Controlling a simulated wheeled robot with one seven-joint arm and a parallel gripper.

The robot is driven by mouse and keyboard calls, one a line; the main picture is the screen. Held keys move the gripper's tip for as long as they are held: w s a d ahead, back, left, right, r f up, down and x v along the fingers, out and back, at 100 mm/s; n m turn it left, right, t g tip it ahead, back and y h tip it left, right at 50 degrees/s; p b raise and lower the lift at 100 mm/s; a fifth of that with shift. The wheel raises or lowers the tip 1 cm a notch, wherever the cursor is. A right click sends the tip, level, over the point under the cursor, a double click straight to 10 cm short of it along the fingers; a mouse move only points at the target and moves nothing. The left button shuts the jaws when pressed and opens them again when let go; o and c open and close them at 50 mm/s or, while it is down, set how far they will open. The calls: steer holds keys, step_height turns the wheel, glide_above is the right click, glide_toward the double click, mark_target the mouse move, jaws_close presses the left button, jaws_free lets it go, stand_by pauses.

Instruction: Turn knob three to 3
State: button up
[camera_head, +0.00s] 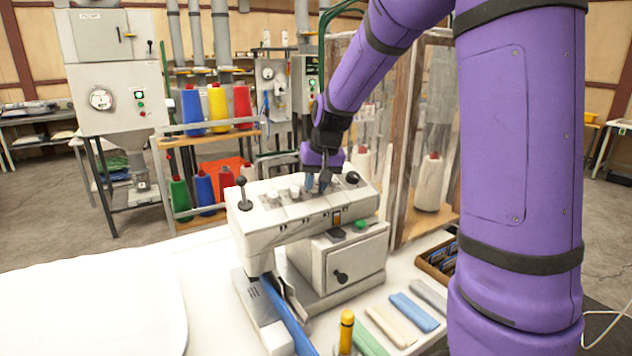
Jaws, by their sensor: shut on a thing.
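A white sewing-type machine (290,225) stands on the white table, with a row of small knobs along its top. Pale knobs show to the left of my gripper, one (271,198) farther left and one (295,192) nearer. My gripper (318,186) points down at the top of the machine, right of these two knobs, and is shut on a knob there. The gripped knob is mostly hidden by the fingers, and its number and setting are too small to read.
Coloured strips (413,312) and a yellow cylinder (346,331) lie or stand in front. A wood-framed clear panel (408,150) stands close behind.

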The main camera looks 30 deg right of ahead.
stand_by(0.3)
steer(key=o, duration=0.9)
steer(key=shift+r, duration=0.1)
steer(key=v, duration=1)
steer(key=shift+s+r, duration=0.1)
steer(key=shift+r, duration=0.2)
steer(key=s+a+n, duration=0.1)
steer(key=s+a, duration=0.1)
steer(key=s, duration=0.7)
steer(key=s+a+n+t, duration=0.1)
steer(key=s+a, duration=0.2)
steer(key=s, duration=0.5)
steer(key=s+a+n, duration=0.1)
steer(key=s+a, duration=0.2)
steer(key=s, duration=0.6)
steer(key=shift+s+a+f+n+t+h, duration=0.15)
steer(key=shift+s+n+t+h, duration=0.15)
steer(key=shift+n+t, duration=0.1)
